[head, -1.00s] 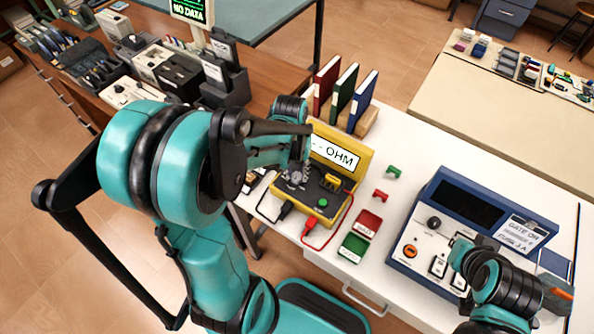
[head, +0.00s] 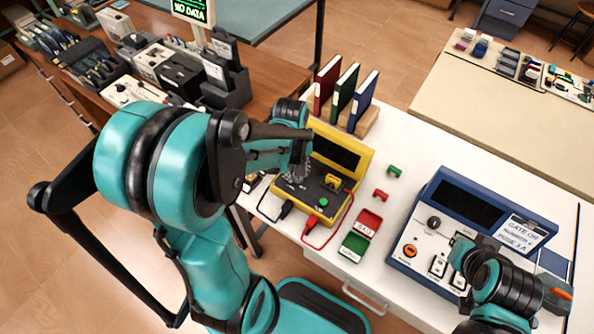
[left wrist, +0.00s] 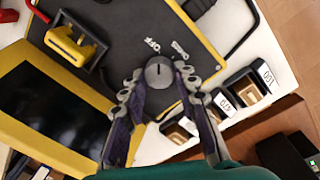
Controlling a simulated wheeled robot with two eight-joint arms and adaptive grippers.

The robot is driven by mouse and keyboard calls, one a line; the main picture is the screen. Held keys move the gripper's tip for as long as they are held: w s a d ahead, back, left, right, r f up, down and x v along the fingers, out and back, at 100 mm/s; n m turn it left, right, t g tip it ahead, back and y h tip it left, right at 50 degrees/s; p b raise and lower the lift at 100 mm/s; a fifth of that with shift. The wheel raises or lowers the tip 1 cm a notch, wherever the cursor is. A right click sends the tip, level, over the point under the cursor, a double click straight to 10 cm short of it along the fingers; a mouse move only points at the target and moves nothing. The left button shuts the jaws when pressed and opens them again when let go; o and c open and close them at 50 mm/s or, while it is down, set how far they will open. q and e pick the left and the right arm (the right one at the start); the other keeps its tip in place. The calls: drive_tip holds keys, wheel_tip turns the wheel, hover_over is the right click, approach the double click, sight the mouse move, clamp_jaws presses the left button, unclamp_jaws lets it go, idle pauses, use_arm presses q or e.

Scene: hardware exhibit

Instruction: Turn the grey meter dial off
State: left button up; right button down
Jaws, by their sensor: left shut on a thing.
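The yellow meter (head: 345,150) lies open on the white table, its lid display dark. Its grey dial (left wrist: 159,72) shows in the left wrist view on the black panel, beside the printed words OFF and OHMS. The dial's mark points up the picture, towards OFF. My left gripper (left wrist: 158,80) is shut on the dial, one finger on each side. In the head view my left gripper (head: 296,176) is over the meter's left part and hides most of the dial. My right gripper (head: 464,250) is at the blue device; its fingers are too unclear to read.
The blue device (head: 440,200) stands to the right. A red lead (head: 335,230) and a black lead run from the meter's front. Red and green trays (head: 368,223) lie beside it. Binders (head: 345,95) stand behind it. Small labelled blocks (left wrist: 235,97) lie close to my left fingers.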

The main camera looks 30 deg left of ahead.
sight(296, 178)
idle(0.4)
use_arm(q)
drive_tip(key=o, duration=1.2)
drive_tip(key=shift+c, duration=0.2)
wheel_tip(296, 178, up, 12)
drive_tip(key=shift+s+a, duration=0.2)
drive_tip(key=shift+s, duration=0.1)
drive_tip(key=s+d+m+t, duration=0.4)
drive_tip(key=d+m+t, duration=0.2)
drive_tip(key=m, duration=0.4)
drive_tip(key=shift+s+d+r+t, duration=0.15)
drive_tip(key=shift+s+d+t, duration=0.25)
drive_tip(key=shift+d, duration=0.4)
